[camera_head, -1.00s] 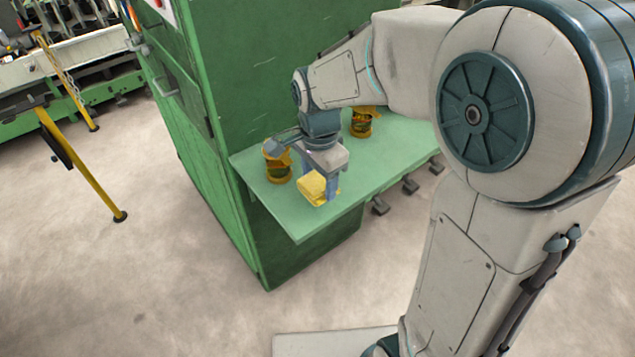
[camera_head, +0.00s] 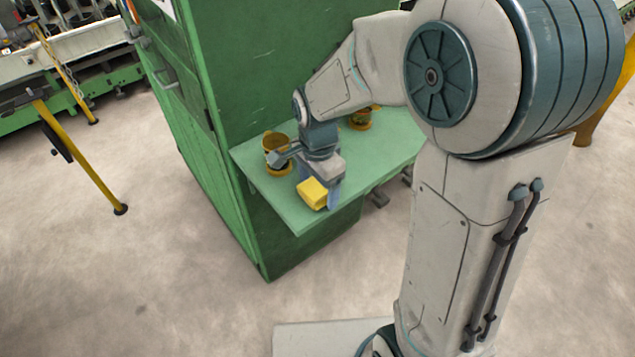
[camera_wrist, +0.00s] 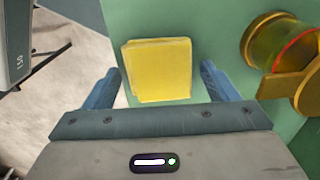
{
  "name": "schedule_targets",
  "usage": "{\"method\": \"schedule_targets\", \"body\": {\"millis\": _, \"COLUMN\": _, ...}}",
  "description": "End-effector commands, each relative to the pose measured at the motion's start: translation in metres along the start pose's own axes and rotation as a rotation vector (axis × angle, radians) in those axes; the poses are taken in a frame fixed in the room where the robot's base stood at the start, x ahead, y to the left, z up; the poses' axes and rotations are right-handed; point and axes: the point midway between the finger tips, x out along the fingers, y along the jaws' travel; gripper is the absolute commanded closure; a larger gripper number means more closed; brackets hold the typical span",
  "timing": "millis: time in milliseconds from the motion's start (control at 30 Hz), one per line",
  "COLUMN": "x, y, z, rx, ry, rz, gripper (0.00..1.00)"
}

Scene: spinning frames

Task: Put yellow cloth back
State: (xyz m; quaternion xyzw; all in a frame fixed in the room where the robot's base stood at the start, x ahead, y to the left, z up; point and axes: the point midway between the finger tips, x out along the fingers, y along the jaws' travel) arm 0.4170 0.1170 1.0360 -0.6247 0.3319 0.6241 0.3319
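The yellow cloth (camera_head: 312,193) is a folded, block-like pad at the front edge of the green shelf (camera_head: 296,222). In the wrist view the cloth (camera_wrist: 158,70) appears between the two blue fingers, near the shelf's edge. My gripper (camera_wrist: 160,72) is open, with a narrow gap showing on each side of the cloth. In the head view my gripper (camera_head: 328,190) is over the shelf beside the cloth, and one finger is partly hidden. Whether the cloth rests flat on the shelf is hard to tell.
A yellow-orange cup-like holder (camera_head: 277,157) stands left of my gripper on the shelf, and another (camera_head: 361,118) stands farther back. A tall green cabinet (camera_head: 260,60) rises behind the shelf. The floor in front is clear. A yellow post (camera_head: 85,160) stands at left.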

Motion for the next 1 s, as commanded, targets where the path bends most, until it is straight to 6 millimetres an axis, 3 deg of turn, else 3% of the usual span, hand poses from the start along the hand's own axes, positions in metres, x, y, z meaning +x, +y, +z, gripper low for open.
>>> {"method": "schedule_targets", "body": {"millis": 300, "x": -0.009, "y": -0.001, "z": 0.0, "rx": 0.0, "ry": 0.001, "rz": -0.002, "gripper": 0.2}}
{"method": "schedule_targets", "body": {"millis": 700, "x": -0.091, "y": -0.001, "z": 0.0, "rx": 0.0, "ry": 0.002, "rz": -0.005, "gripper": 0.2}}
{"method": "schedule_targets", "body": {"millis": 1000, "x": -0.122, "y": 0.0, "z": 0.0, "rx": 0.0, "ry": 0.0, "rz": 0.0, "gripper": 0.2}}
